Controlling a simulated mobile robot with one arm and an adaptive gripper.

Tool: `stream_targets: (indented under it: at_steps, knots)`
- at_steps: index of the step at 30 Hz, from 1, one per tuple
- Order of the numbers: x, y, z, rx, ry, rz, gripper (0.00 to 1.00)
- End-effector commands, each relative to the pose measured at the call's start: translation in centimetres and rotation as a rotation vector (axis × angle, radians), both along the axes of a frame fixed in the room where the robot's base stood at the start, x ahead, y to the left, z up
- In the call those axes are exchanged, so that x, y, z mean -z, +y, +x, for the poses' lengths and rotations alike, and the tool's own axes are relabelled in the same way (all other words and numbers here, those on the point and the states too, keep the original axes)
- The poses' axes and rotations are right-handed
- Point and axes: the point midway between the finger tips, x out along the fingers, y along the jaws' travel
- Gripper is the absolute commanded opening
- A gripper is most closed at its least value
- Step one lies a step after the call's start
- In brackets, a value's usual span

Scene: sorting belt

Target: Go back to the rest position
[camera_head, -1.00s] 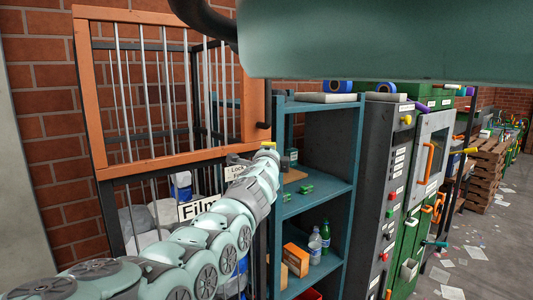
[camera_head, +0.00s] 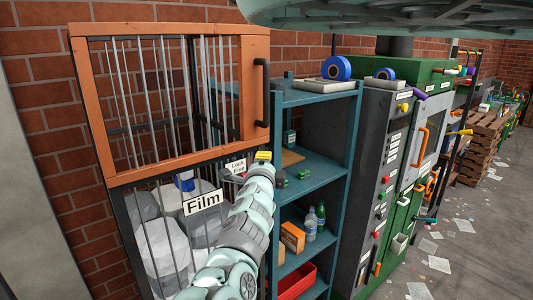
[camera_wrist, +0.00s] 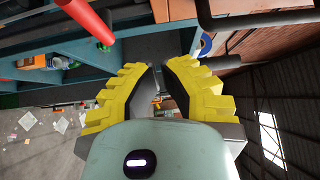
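My gripper (camera_head: 263,156) shows in the head view as small yellow fingertips at the end of my pale green arm. It appears in front of the gap between the barred film cage (camera_head: 185,165) and the blue shelf (camera_head: 318,175), close to the small lock sign (camera_head: 235,165). In the wrist view the two yellow fingers of my gripper (camera_wrist: 158,72) stand apart with nothing held between them. My arm hides the lower right part of the cage.
The shelf holds bottles (camera_head: 311,226), an orange box (camera_head: 292,237) and a red bin (camera_head: 297,282). A grey and green machine (camera_head: 400,170) stands to its right. Pallets (camera_head: 480,145) stand farther back. The grey floor (camera_head: 475,245) at right is open, with scattered papers.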

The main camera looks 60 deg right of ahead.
Motion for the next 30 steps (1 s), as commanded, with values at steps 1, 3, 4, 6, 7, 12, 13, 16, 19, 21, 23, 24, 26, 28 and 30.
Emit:
stream_targets:
  at_steps: [1,3,4,6,7,12,13,16,19,21,23,24,26,28,30]
  knots:
    - [-0.2,0.2,-0.1,0.000,0.001,0.000,0.00]
    - [0.0,0.4,-0.2,0.000,0.000,0.001,0.00]
    - [0.0,0.4,-0.3,0.001,0.000,0.001,0.00]
    - [0.1,0.5,-0.3,0.001,0.000,0.001,0.00]
    - [0.1,0.5,-0.3,0.000,0.001,0.002,0.00]
    - [0.1,0.6,-0.2,-0.001,0.002,-0.001,0.00]
    - [0.2,0.7,0.0,-0.001,0.007,-0.005,0.00]
    - [0.4,1.9,1.7,-0.005,0.050,-0.052,0.00]
    - [0.4,4.9,4.7,-0.005,0.135,-0.176,0.00]
    - [-0.3,8.3,7.4,-0.008,0.198,-0.312,0.00]
    - [-1.1,11.9,9.4,-0.004,0.238,-0.443,0.00]
    - [-1.9,14.4,10.6,-0.001,0.254,-0.533,0.00]
    - [-3.2,18.5,11.8,0.008,0.261,-0.666,0.00]
    - [-4.7,23.2,12.6,0.022,0.251,-0.806,0.00]
    - [-6.3,28.1,12.7,0.042,0.221,-0.939,0.00]
